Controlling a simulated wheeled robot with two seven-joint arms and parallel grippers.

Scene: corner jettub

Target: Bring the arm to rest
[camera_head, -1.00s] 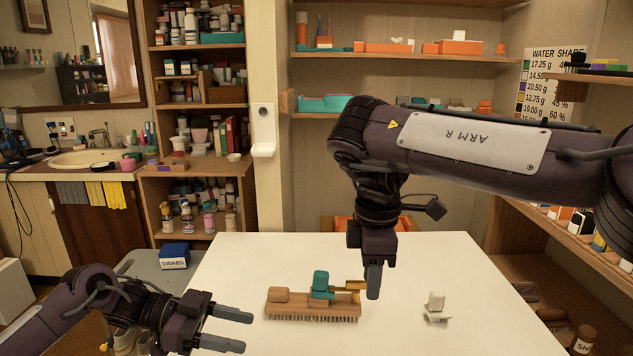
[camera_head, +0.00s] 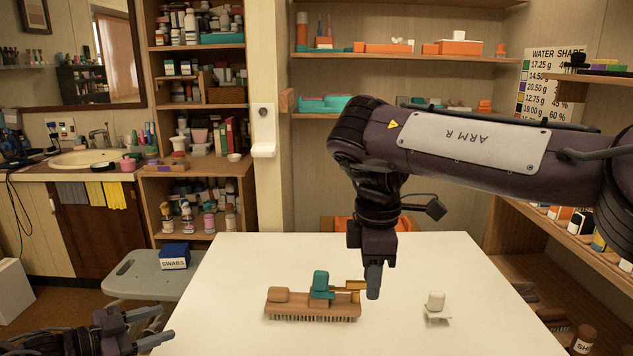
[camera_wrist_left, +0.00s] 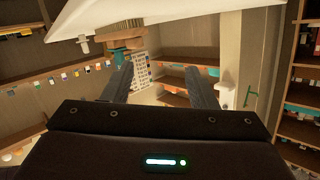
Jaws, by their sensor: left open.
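My left gripper (camera_head: 166,324) is low at the lower left, beside the left edge of the white table. Its two fingers are apart with nothing between them. They also show apart in the left wrist view (camera_wrist_left: 160,84). My right gripper (camera_head: 373,282) points down over the table, just right of a wooden brush (camera_head: 312,310). Its fingers overlap from this side, so their gap is hidden. The brush lies bristles down, with a teal piece (camera_head: 320,283) and a yellow-brown piece (camera_head: 348,286) on top, close to the right fingers. I cannot tell if they touch.
The white table (camera_head: 430,265) has a small white object (camera_head: 436,305) at its right. A grey stool (camera_head: 135,278) with a blue swabs box (camera_head: 174,257) stands left of the table. Filled shelves line the back and right. The table's near left is clear.

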